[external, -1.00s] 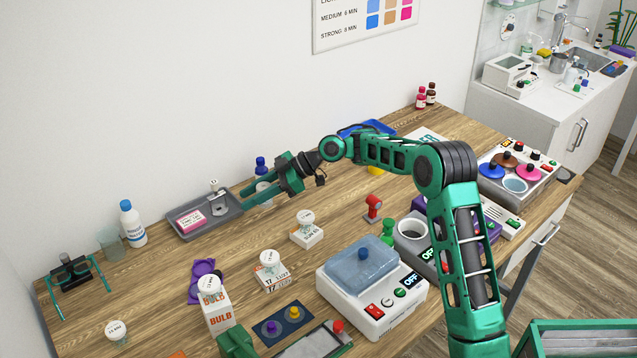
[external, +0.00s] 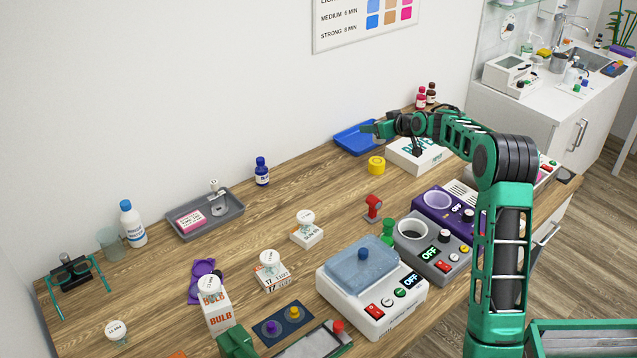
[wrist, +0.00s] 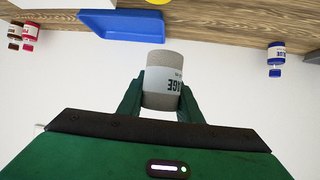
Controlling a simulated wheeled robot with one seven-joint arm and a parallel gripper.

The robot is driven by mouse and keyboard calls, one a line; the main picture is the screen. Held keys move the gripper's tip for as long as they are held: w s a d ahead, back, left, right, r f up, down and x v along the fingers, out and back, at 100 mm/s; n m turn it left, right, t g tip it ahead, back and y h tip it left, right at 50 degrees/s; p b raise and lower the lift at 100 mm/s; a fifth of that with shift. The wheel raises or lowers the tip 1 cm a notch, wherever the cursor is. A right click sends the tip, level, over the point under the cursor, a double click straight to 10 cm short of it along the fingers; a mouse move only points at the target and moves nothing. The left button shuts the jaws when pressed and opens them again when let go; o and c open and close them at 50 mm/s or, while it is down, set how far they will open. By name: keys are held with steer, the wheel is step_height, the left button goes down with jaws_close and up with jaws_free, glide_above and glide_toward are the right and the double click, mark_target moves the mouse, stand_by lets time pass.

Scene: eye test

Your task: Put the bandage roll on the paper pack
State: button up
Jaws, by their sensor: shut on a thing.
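The bandage roll (wrist: 163,80) is a beige-grey cylinder with a pale label, seen in the wrist view between my two green fingers. My gripper (wrist: 162,92) is shut on it and holds it up off the table. In the external view my gripper (external: 374,129) is high near the wall, by the blue tray and to the left of the paper pack. The roll cannot be made out clearly there. The paper pack (external: 402,158) is a white block with teal lettering, lying flat at the back right of the table, partly hidden by my arm.
A blue tray (external: 350,139) lies beside the pack, with a yellow roll (external: 376,166) in front. Red and brown bottles (external: 426,97) stand behind. A blue bottle (external: 262,172) and a grey tray (external: 229,222) are further left. Purple and grey devices (external: 430,243) stand in front.

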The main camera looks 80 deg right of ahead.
steer(key=s+d+r+m+g+h, duration=0.2)
steer(key=s+d+m+g, duration=0.1)
steer(key=s, duration=0.7)
glide_above(423, 144)
steer(key=f, duration=0.7)
steer(key=shift+w+d, duration=0.1)
steer(key=shift+d, duration=0.1)
steer(key=shift+f, duration=2)
steer(key=o, duration=1)
steer(key=shift+f, duration=0.1)
steer(key=shift+a+r, duration=0.15)
steer(key=shift+r, duration=0.1)
steer(key=v, duration=1.1)
steer(key=shift+s+a+r, duration=0.1)
steer(key=shift+s+r, duration=0.1)
steer(key=shift+s, duration=0.15)
steer(key=shift+w, duration=0.1)
